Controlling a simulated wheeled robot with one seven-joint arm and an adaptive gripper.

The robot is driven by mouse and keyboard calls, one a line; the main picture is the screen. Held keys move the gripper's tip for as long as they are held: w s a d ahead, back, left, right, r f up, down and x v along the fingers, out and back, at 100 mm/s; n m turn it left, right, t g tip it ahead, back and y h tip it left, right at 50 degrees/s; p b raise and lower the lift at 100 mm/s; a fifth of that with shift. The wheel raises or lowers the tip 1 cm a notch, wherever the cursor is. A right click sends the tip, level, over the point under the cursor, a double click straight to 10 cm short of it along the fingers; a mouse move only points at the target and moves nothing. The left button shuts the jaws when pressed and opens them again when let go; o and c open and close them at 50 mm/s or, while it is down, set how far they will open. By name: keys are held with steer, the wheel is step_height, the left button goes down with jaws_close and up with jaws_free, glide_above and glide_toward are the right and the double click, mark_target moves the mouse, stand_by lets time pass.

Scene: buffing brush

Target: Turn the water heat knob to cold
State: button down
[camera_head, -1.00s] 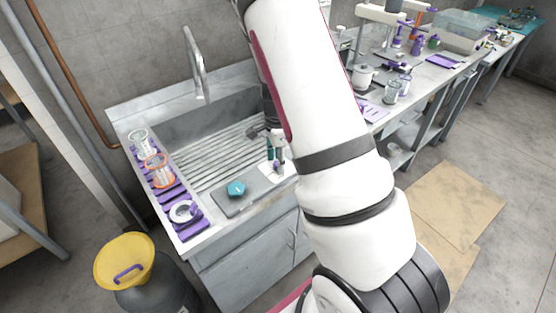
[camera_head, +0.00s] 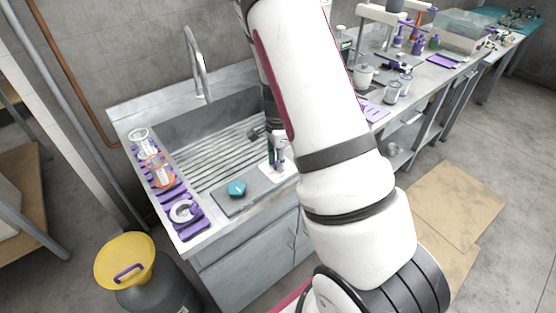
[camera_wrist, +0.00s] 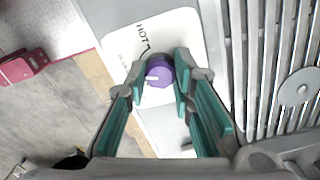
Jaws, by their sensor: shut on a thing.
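The purple water heat knob (camera_wrist: 160,74) sits on a white plate (camera_wrist: 178,24) at the counter's front, beside the sink. A white mark on the knob points left in the wrist view. The word HOT is printed on the plate above the knob, with a curved line; the lettering left of it is too small to read surely. My gripper (camera_wrist: 158,72), with teal finger pads, is shut on the knob, one fingertip on each side. In the head view my gripper (camera_head: 276,154) stands over the white plate, and the knob is mostly hidden by the fingers.
The ribbed sink basin (camera_head: 218,155) and faucet (camera_head: 199,70) lie behind my gripper. A teal item (camera_head: 237,189) rests on the grey counter slab. Purple holders with glassware (camera_head: 160,175) line the left edge. A yellow-topped bin (camera_head: 125,262) stands on the floor.

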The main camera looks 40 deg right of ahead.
steer(key=n, duration=0.5)
steer(key=shift+n, duration=0.3)
steer(key=n, duration=0.5)
steer(key=shift+n, duration=0.4)
steer(key=c, duration=1.4)
jaws_free()
steer(key=shift+o, duration=0.2)
steer(key=shift+r, duration=0.1)
step_height(320, 180, up, 12)
